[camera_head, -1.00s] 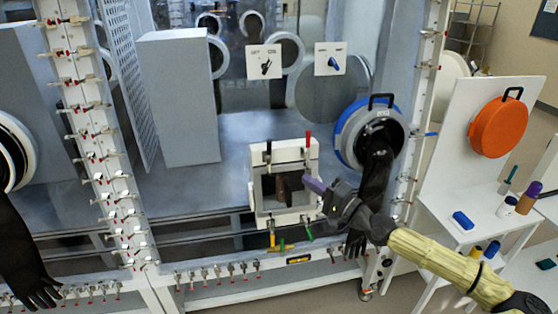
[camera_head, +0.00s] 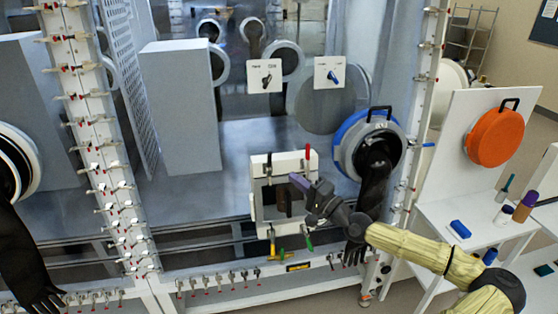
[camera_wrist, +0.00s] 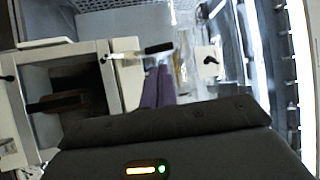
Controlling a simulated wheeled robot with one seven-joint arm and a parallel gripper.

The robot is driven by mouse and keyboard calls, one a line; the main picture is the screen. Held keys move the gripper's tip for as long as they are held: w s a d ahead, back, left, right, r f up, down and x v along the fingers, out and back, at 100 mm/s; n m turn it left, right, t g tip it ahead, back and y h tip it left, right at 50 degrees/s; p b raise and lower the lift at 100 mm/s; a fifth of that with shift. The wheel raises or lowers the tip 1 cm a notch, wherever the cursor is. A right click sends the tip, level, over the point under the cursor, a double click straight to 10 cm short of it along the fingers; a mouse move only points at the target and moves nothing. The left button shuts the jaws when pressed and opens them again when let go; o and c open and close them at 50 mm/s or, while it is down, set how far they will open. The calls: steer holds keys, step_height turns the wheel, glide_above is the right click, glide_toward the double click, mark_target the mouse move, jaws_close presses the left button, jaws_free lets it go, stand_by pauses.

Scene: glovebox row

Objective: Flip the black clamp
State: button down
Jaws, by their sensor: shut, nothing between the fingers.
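The black clamp (camera_head: 268,167) is at the top left corner of the white framed box in the head view, its handle pointing up. In the wrist view the black clamp (camera_wrist: 158,48) shows its black handle and pale metal arm, just beyond my fingertips. My gripper (camera_head: 295,179) is shut and empty, its purple fingers in front of the box's upper right, to the right of the black clamp. In the wrist view my gripper (camera_wrist: 158,73) points at the clamp's handle; I cannot tell if they touch.
The white box (camera_head: 257,200) also has a red clamp (camera_head: 307,157) at top right, a yellow clamp (camera_head: 271,243) and a green clamp (camera_head: 309,242) below. A blue-rimmed round port (camera_head: 344,145) with a black glove (camera_head: 374,185) is close on the right.

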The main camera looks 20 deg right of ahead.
mark_target(271, 161)
steer(key=p+x, duration=0.3)
steer(key=x, duration=0.2)
steer(key=shift+w+a+r, duration=0.1)
steer(key=shift+w+r, duration=0.05)
steer(key=shift+r, duration=0.1)
steer(key=shift+p+x, duration=0.65)
steer(key=shift+x, duration=0.25)
steer(key=shift+f, duration=0.2)
